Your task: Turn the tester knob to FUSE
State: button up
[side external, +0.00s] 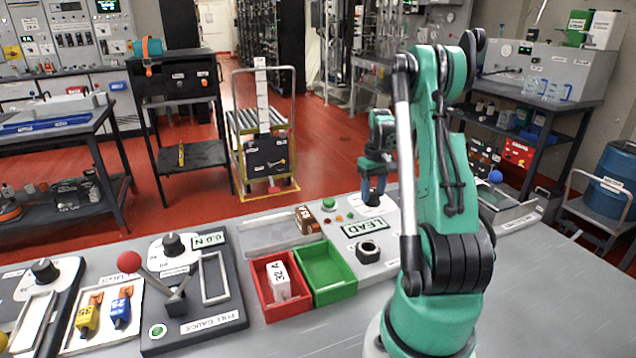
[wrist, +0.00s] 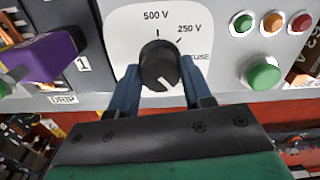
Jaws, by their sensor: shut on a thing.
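The tester knob (wrist: 159,62) is black and round, on a white dial plate (wrist: 122,32) in the wrist view. The plate reads 500 V above the knob, 250 V at upper right and FUSE at right, partly covered by a finger. My gripper (wrist: 160,76) has its two blue fingers on either side of the knob, shut on it. A small pale mark shows on the knob, but I cannot tell which label it points to.
A green button (wrist: 261,74) and several small lamps are right of the dial. In the side view, a red bin (side external: 269,300) and a green bin (side external: 331,293) stand beside the tester. The pull gauge (side external: 208,323) is further left.

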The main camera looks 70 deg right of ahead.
aim_at(373, 191)
jog(key=n, duration=0.4)
jog(key=shift+n, duration=0.3)
jog(key=shift+n, duration=0.6)
jog(key=n, duration=0.4)
jog(key=shift+n, duration=0.5)
jog(key=o, duration=1)
jog(key=shift+o, duration=0.2)
jog(key=shift+r, duration=0.15)
jog(key=shift+r, duration=1.6)
